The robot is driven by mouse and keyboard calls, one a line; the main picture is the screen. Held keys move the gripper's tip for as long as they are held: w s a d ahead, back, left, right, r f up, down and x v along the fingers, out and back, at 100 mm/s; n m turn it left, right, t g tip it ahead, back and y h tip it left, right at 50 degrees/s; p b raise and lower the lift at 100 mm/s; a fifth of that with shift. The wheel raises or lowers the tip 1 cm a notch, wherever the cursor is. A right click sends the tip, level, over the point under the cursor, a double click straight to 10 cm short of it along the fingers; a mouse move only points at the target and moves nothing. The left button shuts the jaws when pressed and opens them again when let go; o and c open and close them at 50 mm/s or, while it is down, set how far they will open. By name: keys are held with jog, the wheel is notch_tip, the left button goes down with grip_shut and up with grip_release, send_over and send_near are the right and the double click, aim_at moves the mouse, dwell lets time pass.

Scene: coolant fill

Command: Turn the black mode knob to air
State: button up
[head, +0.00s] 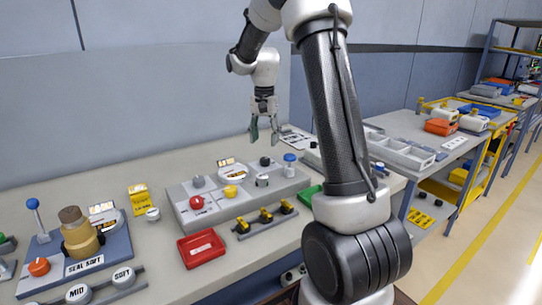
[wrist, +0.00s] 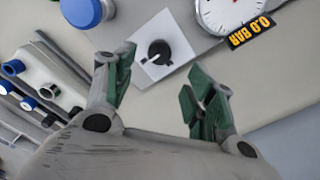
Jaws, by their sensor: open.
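The black mode knob (head: 265,161) stands at the back of a grey panel (head: 217,209) on the bench. In the wrist view the knob (wrist: 158,52) is round and black on a pale square plate (wrist: 152,46), with a white pointer mark toward the lower left. Its lettering cannot be read. My gripper (head: 264,138) hangs fingers down above the panel's back edge, over the knob. In the wrist view my gripper (wrist: 156,74) is open and empty, its two green-padded fingers apart, with the knob beyond the gap between them. No contact shows.
A pressure gauge (wrist: 224,12) with a 0.0 BAR label (wrist: 250,31) and a blue-capped knob (wrist: 82,10) flank the mode knob. A red button (head: 197,202) and a yellow knob (head: 230,191) are also on the panel. White parts with blue ends (wrist: 40,72) lie at left in the wrist view.

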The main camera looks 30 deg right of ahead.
aim_at(265, 158)
jog(key=shift+s+f+m, duration=0.1)
jog(key=shift+f+m, duration=0.15)
jog(key=shift+m, duration=0.05)
notch_tip(265, 158, down, 8)
jog(key=shift+r, duration=0.25)
jog(key=shift+c, duration=0.3)
jog(key=c, duration=1)
